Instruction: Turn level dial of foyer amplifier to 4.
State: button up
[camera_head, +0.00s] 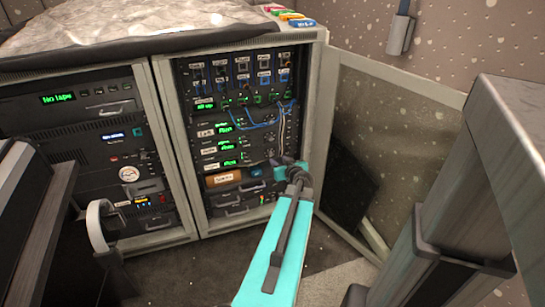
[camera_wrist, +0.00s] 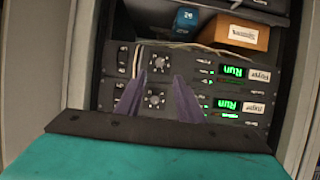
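The foyer amplifier (camera_wrist: 190,65) is a dark rack unit with a green "Run" display and a "Foyer" label. It is the upper of the two amplifiers in the wrist view, which looks upside down. Its round level dial (camera_wrist: 158,64) has marks around it; its setting is too small to read. In the head view the foyer amplifier (camera_head: 212,166) is the lowest of the amplifiers. My gripper (camera_wrist: 156,82) is open and empty, its two dark fingers pointing at the rack, apart from the foyer dial. It also shows in the head view (camera_head: 281,165), in front of the rack's right side.
Another amplifier's dial (camera_wrist: 153,99) shows between my fingers. An open rack door (camera_head: 395,125) stands at the right.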

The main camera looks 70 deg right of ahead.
aim_at(272, 155)
jog(key=shift+x, duration=4.95)
grip_shut()
jog(key=shift+s+f+b, duration=0.1)
jog(key=shift+f+b, duration=0.05)
jog(key=shift+b, duration=0.35)
